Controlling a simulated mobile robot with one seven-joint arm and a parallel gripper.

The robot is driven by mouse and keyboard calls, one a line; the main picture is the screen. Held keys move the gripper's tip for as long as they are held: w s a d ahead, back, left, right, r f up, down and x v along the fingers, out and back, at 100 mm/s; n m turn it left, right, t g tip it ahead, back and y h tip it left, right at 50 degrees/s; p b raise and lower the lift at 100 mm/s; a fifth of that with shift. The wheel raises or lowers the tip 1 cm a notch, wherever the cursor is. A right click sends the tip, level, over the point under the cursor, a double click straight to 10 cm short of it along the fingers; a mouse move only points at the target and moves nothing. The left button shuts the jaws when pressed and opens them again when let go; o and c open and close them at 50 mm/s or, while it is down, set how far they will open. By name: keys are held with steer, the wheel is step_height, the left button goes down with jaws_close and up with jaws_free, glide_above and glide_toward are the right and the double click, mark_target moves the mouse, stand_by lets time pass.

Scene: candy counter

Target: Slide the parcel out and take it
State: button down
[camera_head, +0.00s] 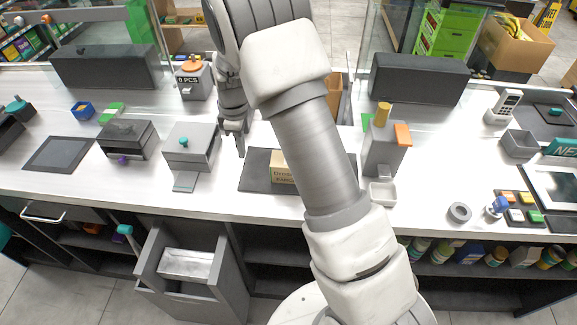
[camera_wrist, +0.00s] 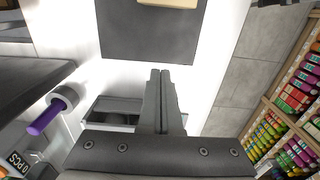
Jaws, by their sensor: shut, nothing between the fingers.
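A tan cardboard parcel (camera_head: 280,174) with printing on its side sits on a dark mat (camera_head: 254,183) on the white counter. My arm hides its right part in the head view. In the wrist view only the near edge of the parcel (camera_wrist: 170,3) shows at the top, on the dark mat (camera_wrist: 150,40). My gripper (camera_head: 240,150) is above the counter, left of the parcel and apart from it. In the wrist view the fingers of my gripper (camera_wrist: 160,75) are together with nothing between them, pointing toward the mat.
A grey box with a teal knob (camera_head: 190,147) stands left of the mat. A grey dispenser with an orange flap (camera_head: 385,145) stands right of my arm. An open drawer (camera_head: 190,262) juts from the counter front. A purple-handled part (camera_wrist: 45,116) shows left in the wrist view.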

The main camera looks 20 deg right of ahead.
step_height(320, 180, up, 6)
steer(key=p, duration=0.3)
stand_by(0.7)
steer(key=s+d+r+m+t, duration=0.1)
steer(key=s+d+r+m, duration=0.15)
steer(key=s+r, duration=0.5)
steer(key=s+d+r+m+t, duration=0.2)
steer(key=s+r+m, duration=0.2)
steer(key=r, duration=0.6)
steer(key=s+d+r+m+t, duration=0.1)
steer(key=s+d+r+m, duration=0.1)
steer(key=s, duration=0.6)
steer(key=s+d+r+m+t, duration=0.1)
steer(key=s+r+m, duration=0.1)
steer(key=s+m, duration=0.3)
steer(key=s, duration=0.4)
steer(key=shift+d+r+t, duration=0.15)
steer(key=shift+d+t, duration=0.15)
steer(key=shift+d, duration=0.1)
